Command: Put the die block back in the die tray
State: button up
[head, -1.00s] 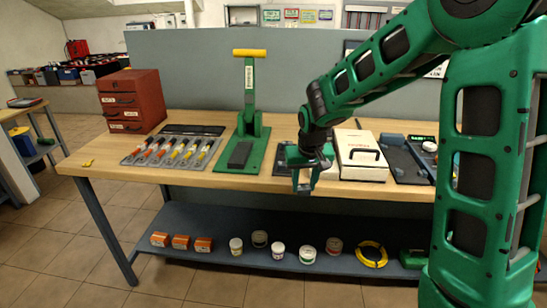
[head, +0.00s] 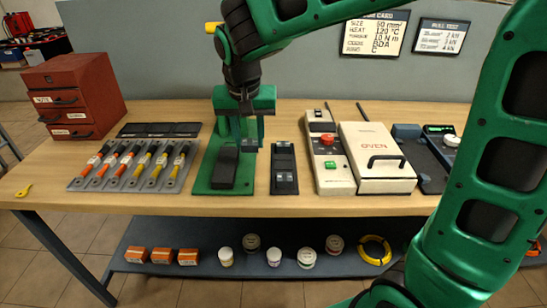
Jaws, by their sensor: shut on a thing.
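My gripper (head: 248,140) hangs pointing down over the back right of the green press base (head: 206,183), in front of the press column. It is shut on a small grey die block (head: 249,146), which shows only partly between the fingers. I cannot tell whether the block touches the press. The die tray (head: 284,187) is a narrow dark tray lying flat on the bench just right of the press base. Small grey pieces sit in it near its back and front. A larger dark block (head: 225,168) stands on the press base, left of my gripper.
A white-and-grey control unit (head: 330,165) and a white oven (head: 380,180) stand right of the tray. Left of the press lies a rack of several coloured-handled tools (head: 135,165), with a red drawer cabinet (head: 75,95) behind. A yellow press handle (head: 213,27) rises behind my arm.

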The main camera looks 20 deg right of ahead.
jog(key=shift+w+d, duration=0.2)
jog(key=shift+w, duration=0.05)
jog(key=w+d+f, duration=0.1)
jog(key=d+f, duration=0.1)
jog(key=d, duration=0.1)
jog(key=w+d+f, duration=0.1)
jog(key=d+f, duration=0.1)
jog(key=d, duration=0.2)
jog(key=w+d+f, duration=0.1)
jog(key=d+f, duration=0.2)
jog(key=shift+w+d, duration=0.2)
jog(key=shift+f, duration=1.95)
jog(key=shift+f, duration=0.1)
jog(key=o, duration=1.3)
jog(key=v, duration=1.2)
jog(key=shift+s, duration=0.1)
